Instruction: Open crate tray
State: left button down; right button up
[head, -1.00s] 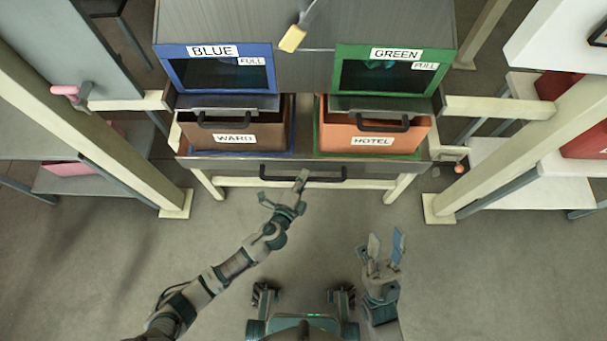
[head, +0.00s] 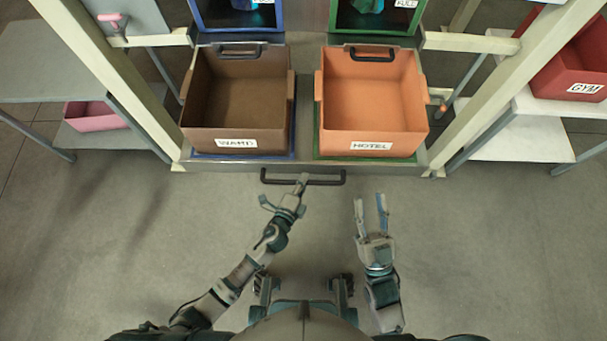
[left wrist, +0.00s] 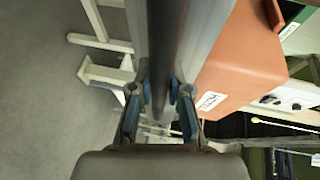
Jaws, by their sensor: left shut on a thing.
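The grey crate tray (head: 305,120) stands drawn out towards me from under the upper bins. It carries a brown crate marked WARD (head: 237,133) and an orange crate marked HOTEL (head: 371,134), both with open, empty tops. My left gripper (head: 300,184) is at the tray's black front handle (head: 325,182), near its middle. In the left wrist view, the handle (left wrist: 166,45) runs between the fingers of my left gripper (left wrist: 160,100), which are shut on it. My right gripper (head: 370,212) is open and empty, right of the handle and apart from the tray.
Upper bins with blue (head: 237,28) and green (head: 374,33) frames stand behind the crates. Cream posts (head: 105,70) flank the tray. Side shelves hold a pink bin (head: 95,117) and a red GYM bin (head: 572,75). The floor in front is clear.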

pick_arm(q)
jog(key=shift+s+f, duration=0.2)
jog(key=shift+s, duration=0.75)
jog(key=shift+s+f, duration=0.15)
jog(key=shift+s, duration=0.8)
pick_arm(e)
jog(key=shift+s+f, duration=0.15)
jog(key=shift+f, duration=0.15)
pick_arm(q)
jog(key=c, duration=1.1)
grip_release()
jog(key=shift+w, duration=0.1)
jog(key=shift+r, duration=0.15)
jog(key=v, duration=1.2)
jog(key=shift+w, duration=0.1)
